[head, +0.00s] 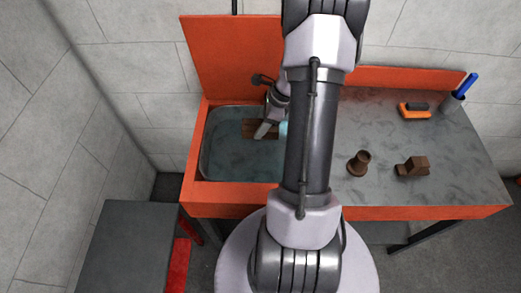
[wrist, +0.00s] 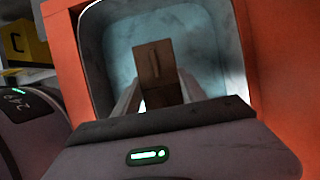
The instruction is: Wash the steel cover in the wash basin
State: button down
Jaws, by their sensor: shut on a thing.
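My gripper (head: 264,131) points down into the wash basin (head: 221,165) at the left of the orange bench. In the wrist view my gripper (wrist: 157,88) is shut on a brown, flat, squarish piece with a slot-like mark, the steel cover (wrist: 151,60). Its visible face looks brown, not bare steel. In the head view the cover (head: 250,127) shows beside a finger, inside the basin outline. The basin (wrist: 205,45) holds bluish, clear-looking water. I cannot tell how deep the cover sits. My arm hides the basin's right side.
On the grey worktop (head: 440,130) right of my arm stand a brown flanged part (head: 359,163) and a brown block (head: 412,167). An orange and black brush or sponge (head: 415,110) and a cup with a blue-handled tool (head: 454,101) are behind. A raised orange panel (head: 230,55) backs the basin.

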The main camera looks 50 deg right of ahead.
aim_at(256, 124)
jog(key=shift+r, duration=0.1)
notch_tip(256, 124, up, 4)
jog(key=p, duration=0.3)
dwell(0.6)
